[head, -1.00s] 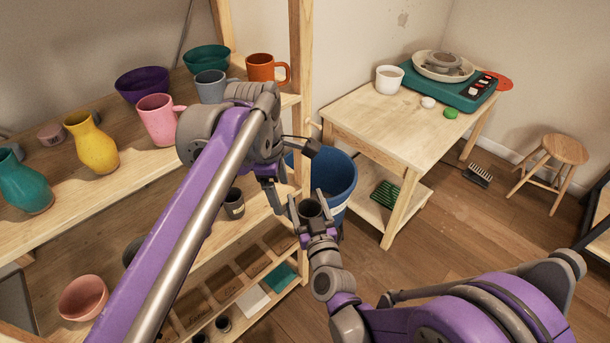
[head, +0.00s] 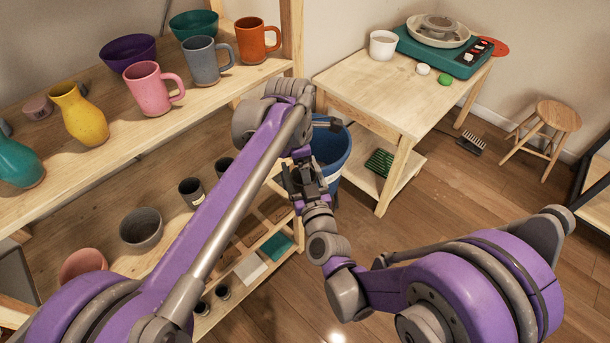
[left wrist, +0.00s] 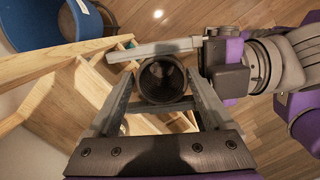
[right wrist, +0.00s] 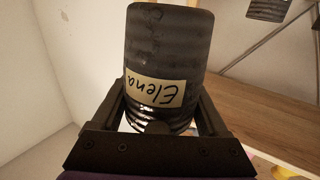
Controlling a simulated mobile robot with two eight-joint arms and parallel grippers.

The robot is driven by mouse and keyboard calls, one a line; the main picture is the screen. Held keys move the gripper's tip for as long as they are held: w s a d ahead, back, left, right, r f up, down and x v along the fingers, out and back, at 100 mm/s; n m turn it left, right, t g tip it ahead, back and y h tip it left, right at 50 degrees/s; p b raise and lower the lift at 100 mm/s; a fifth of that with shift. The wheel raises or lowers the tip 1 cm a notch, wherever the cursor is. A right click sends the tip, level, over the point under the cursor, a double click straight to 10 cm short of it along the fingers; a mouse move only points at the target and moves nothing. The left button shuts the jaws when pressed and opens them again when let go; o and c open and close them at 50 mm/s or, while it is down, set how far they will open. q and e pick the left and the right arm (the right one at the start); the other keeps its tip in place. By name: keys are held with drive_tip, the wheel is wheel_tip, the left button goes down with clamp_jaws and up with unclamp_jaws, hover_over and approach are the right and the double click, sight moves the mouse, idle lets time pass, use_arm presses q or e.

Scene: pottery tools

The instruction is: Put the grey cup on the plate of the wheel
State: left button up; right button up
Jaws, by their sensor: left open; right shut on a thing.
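A dark grey ribbed cup with an "Elena" label (right wrist: 160,50) is held in my right gripper (head: 308,188), which is shut on its sides. The left wrist view shows this cup (left wrist: 163,80) end-on, opening facing the camera, between the fingers of my open left gripper (left wrist: 160,92). I cannot tell whether the left fingers touch it. In the head view both grippers meet near the blue bucket, and the cup is mostly hidden there. The teal wheel (head: 465,60) stands on the wooden table; a pale dish with grey parts (head: 438,30) sits on it.
A grey mug (head: 207,62), pink mug (head: 150,90) and orange mug (head: 257,42) stand on the upper shelf. A white cup (head: 383,45) and small lids are beside the wheel on the table (head: 350,85). A blue bucket (head: 332,150) is behind the grippers. A stool (head: 552,118) stands right.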

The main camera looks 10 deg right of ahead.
use_arm(q)
drive_tip(key=shift+d+f, duration=0.15)
drive_tip(key=shift+f, duration=0.9)
drive_tip(key=c, duration=1.1)
drive_tip(key=shift+c, duration=0.5)
use_arm(e)
drive_tip(key=o, duration=1.5)
